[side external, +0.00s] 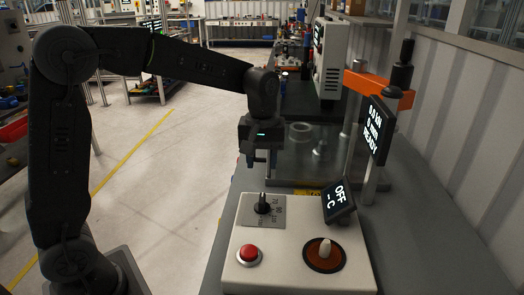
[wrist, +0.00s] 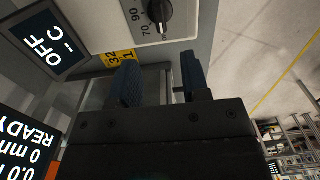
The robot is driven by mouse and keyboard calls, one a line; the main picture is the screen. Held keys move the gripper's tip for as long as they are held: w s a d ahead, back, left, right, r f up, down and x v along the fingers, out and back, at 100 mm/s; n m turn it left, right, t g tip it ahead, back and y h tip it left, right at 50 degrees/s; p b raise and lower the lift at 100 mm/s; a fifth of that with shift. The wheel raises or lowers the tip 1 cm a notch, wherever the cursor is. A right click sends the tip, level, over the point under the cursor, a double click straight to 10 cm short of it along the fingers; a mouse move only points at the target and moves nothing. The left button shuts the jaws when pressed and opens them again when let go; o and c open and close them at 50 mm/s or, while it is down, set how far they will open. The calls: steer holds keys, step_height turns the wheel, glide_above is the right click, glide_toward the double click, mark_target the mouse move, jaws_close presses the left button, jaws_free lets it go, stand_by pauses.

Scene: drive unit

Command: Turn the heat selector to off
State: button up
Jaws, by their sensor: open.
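The heat selector (side external: 263,203) is a black knob on a grey scale plate at the back left of the white control box (side external: 300,275). In the wrist view the knob (wrist: 159,12) shows at the top edge, partly cut off, with the marks 70 and 90 beside it. A small display (side external: 339,200) on the box reads "OFF" and "-- C"; it also shows in the wrist view (wrist: 44,42). My gripper (side external: 261,160) hangs above and behind the knob, pointing down, open and empty. Its two blue fingers (wrist: 158,82) are apart and touch nothing.
A red button (side external: 249,253) and a brown disc with a pale peg (side external: 324,255) are on the box. A taller display (side external: 377,130) reading "READY" stands by an orange-armed press (side external: 378,86) to the right. A clear guard (side external: 310,165) stands behind the box.

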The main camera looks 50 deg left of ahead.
step_height(320, 180, up, 2)
steer(key=shift+r, duration=0.1)
stand_by(0.4)
steer(key=s+d+r+m+t, duration=0.1)
steer(key=s+m+t, duration=0.4)
steer(key=s, duration=1.4)
steer(key=m, duration=0.4)
steer(key=shift+s+r, duration=0.35)
steer(key=shift+s, duration=0.05)
